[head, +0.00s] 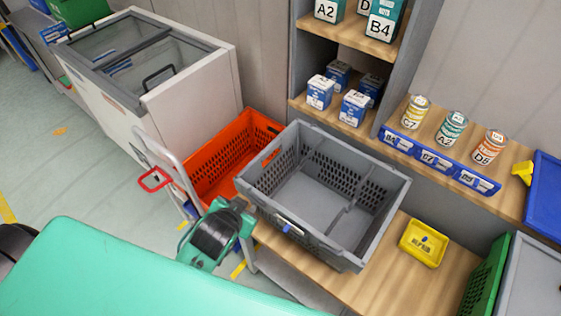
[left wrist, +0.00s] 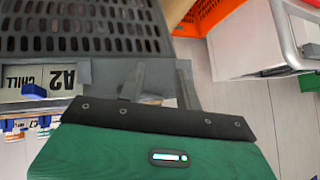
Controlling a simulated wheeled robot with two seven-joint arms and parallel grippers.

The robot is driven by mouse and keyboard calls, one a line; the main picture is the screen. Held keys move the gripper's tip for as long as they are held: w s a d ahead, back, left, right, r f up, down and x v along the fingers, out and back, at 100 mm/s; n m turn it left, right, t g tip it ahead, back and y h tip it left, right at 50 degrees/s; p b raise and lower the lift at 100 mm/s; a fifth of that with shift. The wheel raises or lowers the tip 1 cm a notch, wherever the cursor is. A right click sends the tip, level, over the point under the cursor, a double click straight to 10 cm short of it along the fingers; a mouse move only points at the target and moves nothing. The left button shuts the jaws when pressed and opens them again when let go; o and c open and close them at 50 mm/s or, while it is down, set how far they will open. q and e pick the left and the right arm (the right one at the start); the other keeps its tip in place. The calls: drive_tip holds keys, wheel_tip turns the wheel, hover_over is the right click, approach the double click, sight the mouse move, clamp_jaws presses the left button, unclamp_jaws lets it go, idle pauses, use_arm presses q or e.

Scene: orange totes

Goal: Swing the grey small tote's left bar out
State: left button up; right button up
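The grey small tote (head: 262,203) stands on the wooden shelf, open at the top and empty of goods. Thin grey bars show inside it; I cannot tell clearly which is the left bar (head: 307,156). My left gripper (head: 243,207) is low beside the tote's near left corner; its fingertips are hard to make out in the head view. In the left wrist view, its two grey fingers (left wrist: 158,84) stand apart, just below the tote's slotted wall (left wrist: 85,28), with nothing clearly between them. Whether a finger touches the tote cannot be told. My right gripper is not in view.
An orange tote (head: 200,180) stands close left of the grey one, with a trolley handle (head: 160,155) beside it. A yellow bin (head: 423,243) sits to the right on the wooden shelf (head: 370,285). Tins (head: 453,127) and blue boxes (head: 353,107) stand behind. A chest freezer (head: 195,100) is far left.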

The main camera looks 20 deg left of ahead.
use_arm(q)
drive_tip(key=w+d+r+m+t+h, duration=0.2)
drive_tip(key=w+d+r+t, duration=0.1)
drive_tip(key=r, duration=0.5)
drive_tip(key=w+d+r+m+t+h, duration=0.1)
drive_tip(key=w+d+r+m+t, duration=0.2)
drive_tip(key=r, duration=0.5)
drive_tip(key=w+d+r+m+t+h, duration=0.1)
drive_tip(key=w+d+r+t+h, duration=0.2)
drive_tip(key=r, duration=0.5)
drive_tip(key=s+d+r+m+g+h, duration=0.25)
drive_tip(key=d+m+g+h, duration=0.5)
drive_tip(key=m, duration=0.45)
drive_tip(key=s+d+r+m+g+h, duration=0.2)
drive_tip(key=s+d+m+g+h, duration=0.3)
drive_tip(key=d+m+h, duration=0.55)
drive_tip(key=m+g+y, duration=0.6)
drive_tip(key=m+y, duration=0.3)
drive_tip(key=y, duration=1.4)
hover_over(280, 186)
wheel_tip(280, 186, down, 20)
drive_tip(key=shift+r, duration=0.1)
drive_tip(key=shift+w+f, duration=0.1)
drive_tip(key=shift+f, duration=0.1)
wheel_tip(280, 186, down, 7)
drive_tip(key=b, duration=0.3)
drive_tip(key=shift+r, duration=0.2)
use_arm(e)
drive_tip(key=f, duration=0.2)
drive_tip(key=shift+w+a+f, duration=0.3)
